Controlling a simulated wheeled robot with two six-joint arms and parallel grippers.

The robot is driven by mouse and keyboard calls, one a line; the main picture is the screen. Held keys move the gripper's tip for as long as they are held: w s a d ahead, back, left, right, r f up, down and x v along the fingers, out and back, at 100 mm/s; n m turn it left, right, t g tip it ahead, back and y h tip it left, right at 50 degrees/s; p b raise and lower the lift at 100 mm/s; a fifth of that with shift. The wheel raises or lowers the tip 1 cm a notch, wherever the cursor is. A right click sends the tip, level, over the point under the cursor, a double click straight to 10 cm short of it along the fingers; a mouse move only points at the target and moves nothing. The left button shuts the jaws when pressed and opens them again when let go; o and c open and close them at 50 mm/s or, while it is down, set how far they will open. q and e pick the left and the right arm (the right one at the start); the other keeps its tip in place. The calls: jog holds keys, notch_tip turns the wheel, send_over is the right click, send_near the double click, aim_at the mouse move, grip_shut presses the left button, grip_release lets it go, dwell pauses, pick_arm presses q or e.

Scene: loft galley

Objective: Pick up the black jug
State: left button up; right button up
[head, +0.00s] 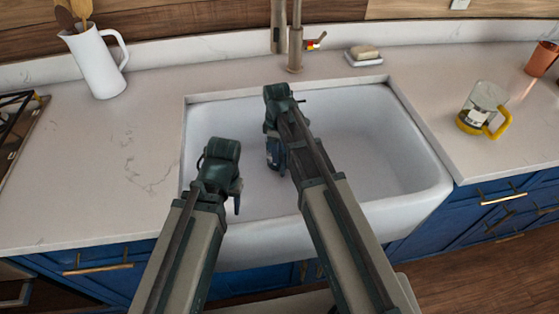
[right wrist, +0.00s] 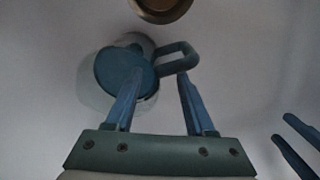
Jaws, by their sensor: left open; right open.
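In the right wrist view a jug (right wrist: 125,72) with a dark blue-grey round top, a paler see-through side and a dark loop handle (right wrist: 190,52) is in the white sink (head: 375,130). My right gripper (head: 273,155) points down into the sink; its open fingers (right wrist: 158,80) reach to the jug, one tip overlapping its body and the other by the handle. I cannot tell whether they touch it. In the head view the jug is mostly or wholly hidden by my right gripper. My left gripper (head: 233,200) is open over the sink's front left, with no object seen in it.
A brass-coloured drain (right wrist: 160,8) lies just beyond the jug. The tap (head: 295,40) stands behind the sink. A glass jug with a yellow handle (head: 484,108) is on the right counter, a white pitcher with wooden utensils (head: 97,65) on the left. The left counter is largely clear.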

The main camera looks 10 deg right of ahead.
pick_arm(q)
notch_tip(320, 180, down, 6)
jog(key=b, duration=0.6)
pick_arm(e)
notch_tip(320, 180, down, 6)
jog(key=shift+f, duration=0.1)
pick_arm(q)
jog(key=shift+r, duration=0.1)
pick_arm(e)
grip_shut()
jog(key=shift+s, duration=0.15)
dwell(0.7)
